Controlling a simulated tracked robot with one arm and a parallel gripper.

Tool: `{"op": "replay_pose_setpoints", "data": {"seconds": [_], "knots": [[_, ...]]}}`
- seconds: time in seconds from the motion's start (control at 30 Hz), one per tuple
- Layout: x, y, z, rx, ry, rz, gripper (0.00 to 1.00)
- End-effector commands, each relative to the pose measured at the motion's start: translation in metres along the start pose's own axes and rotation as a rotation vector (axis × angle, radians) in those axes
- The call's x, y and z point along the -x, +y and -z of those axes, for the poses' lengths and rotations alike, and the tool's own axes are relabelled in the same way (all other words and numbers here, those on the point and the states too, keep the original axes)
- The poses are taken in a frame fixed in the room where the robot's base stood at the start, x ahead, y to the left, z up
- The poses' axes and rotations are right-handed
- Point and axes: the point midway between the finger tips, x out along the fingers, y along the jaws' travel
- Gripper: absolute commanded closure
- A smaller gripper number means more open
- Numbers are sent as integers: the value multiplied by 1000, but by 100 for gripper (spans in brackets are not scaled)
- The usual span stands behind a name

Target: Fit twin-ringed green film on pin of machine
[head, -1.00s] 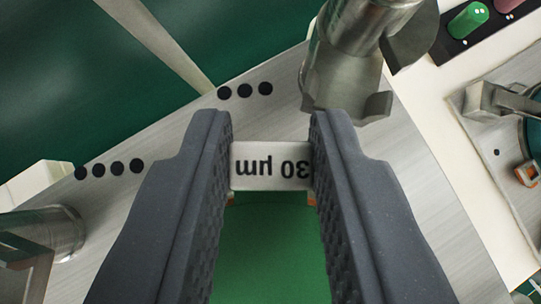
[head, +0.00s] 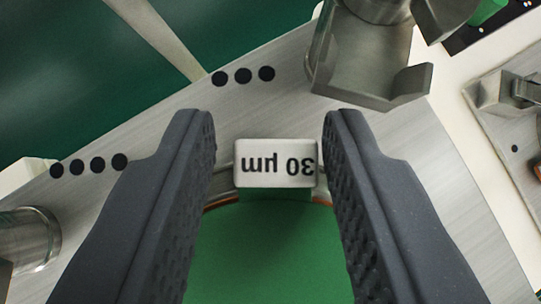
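The green film (head: 262,250) lies below and between my fingers, with an orange-brown edge showing on both sides. Its white tab (head: 275,178), printed "30 µm" upside down in this view, stands between the fingertips. My gripper (head: 268,128) is open around the tab. A clear gap shows on the left of the tab; on the right the finger is very close, and I cannot tell if it touches. The machine's brushed metal plate (head: 430,190) lies beneath. The pin is not visible, so I cannot tell whether the film is on it. The rings cannot be made out.
A metal fixture with an angled bracket (head: 375,75) stands close at the upper right. A metal cylinder (head: 30,238) stands at the lower left. The plate carries three black dots (head: 243,76) and a row of several (head: 88,164). Another metal fixture (head: 495,92) is at the right.

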Motion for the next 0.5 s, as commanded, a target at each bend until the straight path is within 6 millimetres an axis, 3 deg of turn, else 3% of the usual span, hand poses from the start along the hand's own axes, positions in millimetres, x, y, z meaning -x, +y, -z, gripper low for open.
{"op": "replay_pose_setpoints", "data": {"seconds": [0.5], "knots": [[1, 4, 2, -3, 6, -5, 52]]}}
